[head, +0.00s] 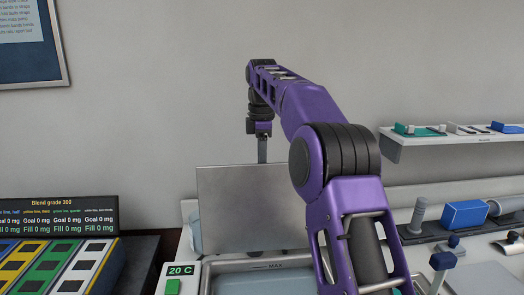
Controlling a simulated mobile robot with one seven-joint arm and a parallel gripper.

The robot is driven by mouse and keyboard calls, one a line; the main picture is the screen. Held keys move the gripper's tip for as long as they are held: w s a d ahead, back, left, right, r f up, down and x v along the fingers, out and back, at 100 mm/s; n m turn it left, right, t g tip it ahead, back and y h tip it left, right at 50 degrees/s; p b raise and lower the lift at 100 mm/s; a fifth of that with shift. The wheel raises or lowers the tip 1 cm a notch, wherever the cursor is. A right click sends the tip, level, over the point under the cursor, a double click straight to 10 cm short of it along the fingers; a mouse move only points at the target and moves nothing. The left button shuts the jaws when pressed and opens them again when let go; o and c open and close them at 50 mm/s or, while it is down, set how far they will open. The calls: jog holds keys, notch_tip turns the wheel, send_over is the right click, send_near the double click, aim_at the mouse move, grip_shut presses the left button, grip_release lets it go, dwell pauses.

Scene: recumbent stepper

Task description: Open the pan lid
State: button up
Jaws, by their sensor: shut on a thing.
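The pan lid (252,212) is a flat grey metal panel standing about upright above the back of the pan. The pan (206,268) is below it, with a pale blue-grey interior and a "MAX" mark; my arm hides its right part. My gripper (262,155) points down at the lid's top edge and is shut on the lid. Its fingertips pass out of sight at that edge, so the exact grip point is hidden.
A "20 C" display (181,270) stands left of the pan. At right are a wall shelf (450,138), a blue box (464,214) and a grey-handled tool (418,215).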

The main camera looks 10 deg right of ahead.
notch_tip(320, 180, up, 4)
jog(key=shift+s+r, duration=0.1)
jog(key=shift+r, duration=0.4)
jog(key=shift+s, duration=0.1)
